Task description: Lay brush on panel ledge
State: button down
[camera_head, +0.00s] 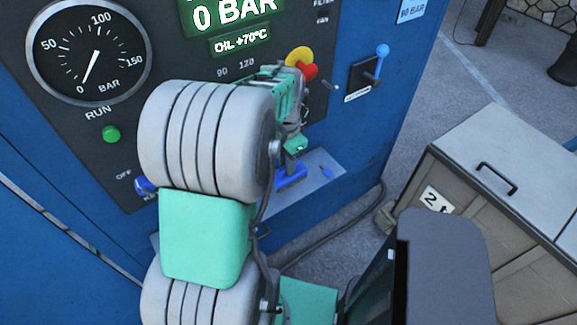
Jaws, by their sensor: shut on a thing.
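My arm reaches across the front of the blue machine panel and hides part of it. My gripper (292,160) points down at the panel's lower right, with its fingers partly hidden by my wrist. It is shut on a blue brush (290,178), of which only a short blue part shows below the fingers. The grey panel ledge (318,160) lies just below and behind the brush. I cannot tell whether the brush touches the ledge. A small blue brush-like shape (325,171) shows on the ledge to the right of the fingers.
A pressure gauge (88,52), a green button (112,134), a red and yellow knob (305,65) and a blue-tipped lever (380,60) sit on the panel. A cable (340,222) runs along the floor. A grey cabinet (515,165) stands at right.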

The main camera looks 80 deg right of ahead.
jog(key=d+f, duration=0.2)
jog(key=f, duration=0.1)
jog(key=shift+w+d+f, duration=0.15)
jog(key=shift+w+d, duration=0.15)
jog(key=shift+d, duration=0.1)
notch_tip(320, 180, down, 3)
jog(key=shift+r+p, duration=0.15)
jog(key=shift+p, duration=0.2)
jog(key=shift+f, duration=0.45)
jog(key=c, duration=1.3)
grip_release()
jog(key=shift+r, duration=0.1)
notch_tip(320, 180, up, 12)
jog(key=shift+r+b, duration=0.1)
jog(key=shift+b, duration=0.55)
